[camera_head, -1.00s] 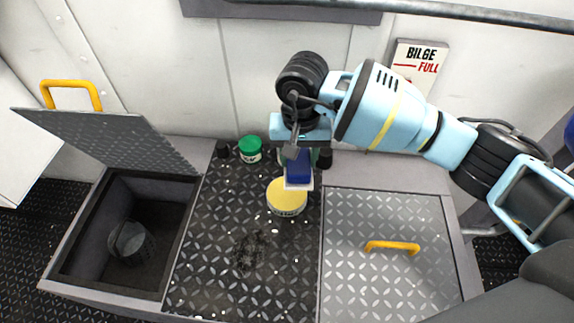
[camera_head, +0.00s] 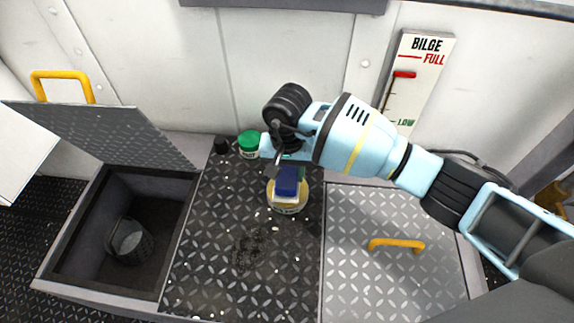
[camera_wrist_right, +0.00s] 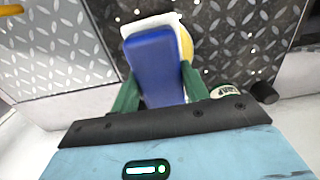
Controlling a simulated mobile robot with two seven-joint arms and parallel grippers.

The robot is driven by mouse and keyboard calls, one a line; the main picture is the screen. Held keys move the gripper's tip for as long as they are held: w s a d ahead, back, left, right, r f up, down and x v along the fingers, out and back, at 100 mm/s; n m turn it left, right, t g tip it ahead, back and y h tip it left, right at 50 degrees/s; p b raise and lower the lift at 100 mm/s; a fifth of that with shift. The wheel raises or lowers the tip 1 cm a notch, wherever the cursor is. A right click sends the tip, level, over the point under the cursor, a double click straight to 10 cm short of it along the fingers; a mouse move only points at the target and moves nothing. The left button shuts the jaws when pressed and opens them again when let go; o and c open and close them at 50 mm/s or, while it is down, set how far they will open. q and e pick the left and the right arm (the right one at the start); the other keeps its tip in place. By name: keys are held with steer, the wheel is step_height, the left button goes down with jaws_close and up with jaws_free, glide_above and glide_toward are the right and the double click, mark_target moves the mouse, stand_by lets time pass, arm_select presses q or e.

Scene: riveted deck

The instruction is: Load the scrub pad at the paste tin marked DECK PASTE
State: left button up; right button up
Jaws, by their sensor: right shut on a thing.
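My right gripper (camera_head: 288,172) is shut on the scrub pad (camera_head: 287,186), which has a blue block and a white pad underneath. The wrist view shows the blue block (camera_wrist_right: 157,65) between green fingers (camera_wrist_right: 160,92). The pad is over the open paste tin (camera_head: 290,208), which holds yellow paste; I cannot tell whether they touch. The tin's label is too small to read and its top is partly hidden by the pad. In the wrist view the tin's yellow edge (camera_wrist_right: 185,42) shows beside the pad. My left gripper is not in view.
A green-lidded tin (camera_head: 249,143) and a small black object (camera_head: 221,144) stand at the back. A dark stain (camera_head: 252,250) marks the deck. At left is an open hatch (camera_head: 70,255) with a basket (camera_head: 128,240); at right, a closed hatch (camera_head: 390,280) with a yellow handle (camera_head: 397,244).

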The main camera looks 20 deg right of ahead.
mark_target(288, 180)
step_height(288, 180, down, 2)
steer(key=shift+f+b, duration=0.1)
steer(key=shift+b, duration=0.3)
steer(key=shift+f, duration=0.15)
steer(key=shift+f+b, duration=0.35)
steer(key=shift+f, duration=0.15)
stand_by(1.0)
steer(key=shift+f, duration=0.1)
stand_by(1.1)
